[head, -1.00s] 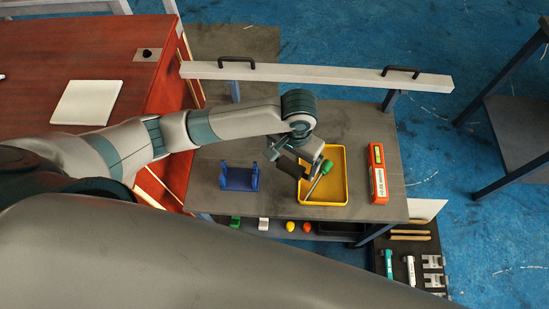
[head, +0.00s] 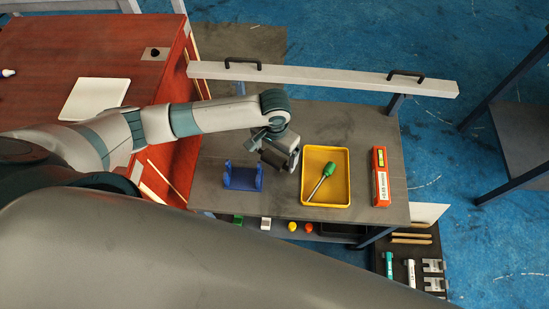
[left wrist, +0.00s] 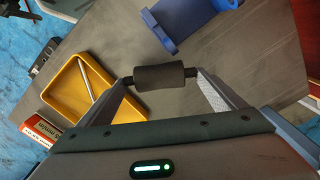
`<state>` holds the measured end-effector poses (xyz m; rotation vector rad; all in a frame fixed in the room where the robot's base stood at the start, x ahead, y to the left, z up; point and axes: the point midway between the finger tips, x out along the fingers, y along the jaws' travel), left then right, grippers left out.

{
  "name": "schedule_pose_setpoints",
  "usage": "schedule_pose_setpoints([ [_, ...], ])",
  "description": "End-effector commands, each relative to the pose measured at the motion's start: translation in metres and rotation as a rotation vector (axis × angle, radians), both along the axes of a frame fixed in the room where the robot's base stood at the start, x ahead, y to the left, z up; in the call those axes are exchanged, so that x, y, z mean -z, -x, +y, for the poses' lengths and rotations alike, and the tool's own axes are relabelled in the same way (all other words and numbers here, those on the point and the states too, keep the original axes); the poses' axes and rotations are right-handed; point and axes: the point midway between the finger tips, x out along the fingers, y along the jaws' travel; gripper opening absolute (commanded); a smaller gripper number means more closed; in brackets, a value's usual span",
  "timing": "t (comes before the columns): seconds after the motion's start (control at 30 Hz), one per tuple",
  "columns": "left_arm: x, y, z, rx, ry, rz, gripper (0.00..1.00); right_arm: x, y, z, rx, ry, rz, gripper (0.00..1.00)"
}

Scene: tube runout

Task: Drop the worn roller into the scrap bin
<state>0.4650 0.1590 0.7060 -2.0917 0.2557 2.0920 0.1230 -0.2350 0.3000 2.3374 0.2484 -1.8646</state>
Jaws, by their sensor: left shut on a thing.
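My left gripper (head: 276,160) hangs over the grey bench, between the blue cradle and the yellow tray. In the left wrist view its two fingers are shut on the ends of a short dark roller (left wrist: 158,77), which lies crosswise between them. The roller is hard to make out in the head view. The yellow tray (head: 346,180) is right of the gripper; it also shows in the left wrist view (left wrist: 62,81). I cannot tell for certain which container is the scrap bin. My right gripper is not in view.
A green-handled screwdriver (head: 328,170) lies in the tray. The empty blue cradle (head: 243,179) stands left of the gripper. A red-orange box (head: 381,185) is at the bench's right. A pale rail with black handles (head: 322,77) runs along the back. Small coloured items sit on a lower shelf.

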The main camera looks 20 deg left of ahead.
Motion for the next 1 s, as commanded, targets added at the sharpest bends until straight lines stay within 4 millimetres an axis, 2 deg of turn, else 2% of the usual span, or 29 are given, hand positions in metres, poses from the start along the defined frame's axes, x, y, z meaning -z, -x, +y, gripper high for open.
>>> schedule_pose_setpoints([
  [0.17, 0.021, 0.0, 0.0, 0.0, -0.002, 0.001, 0.63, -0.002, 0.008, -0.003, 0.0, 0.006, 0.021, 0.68],
  [0.3, 0.032, 0.0, 0.0, 0.0, -0.001, 0.0, 0.63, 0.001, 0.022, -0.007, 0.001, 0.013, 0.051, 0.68],
  [0.4, 0.034, 0.0, 0.0, 0.0, 0.0, -0.001, 0.63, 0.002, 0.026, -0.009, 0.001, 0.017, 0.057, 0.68],
  [0.7, 0.036, 0.0, 0.0, 0.0, 0.0, 0.0, 0.63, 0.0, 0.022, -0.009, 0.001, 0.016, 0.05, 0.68],
  [0.73, 0.037, 0.0, 0.0, -0.001, -0.001, 0.0, 0.91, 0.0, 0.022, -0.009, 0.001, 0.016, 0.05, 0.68],
  [0.77, 0.037, 0.0, 0.0, 0.0, -0.001, -0.001, 0.98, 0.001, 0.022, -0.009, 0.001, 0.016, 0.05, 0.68],
  [1.0, 0.036, 0.0, 0.0, 0.0, -0.001, -0.001, 1.0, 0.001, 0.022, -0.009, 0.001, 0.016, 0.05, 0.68],
])
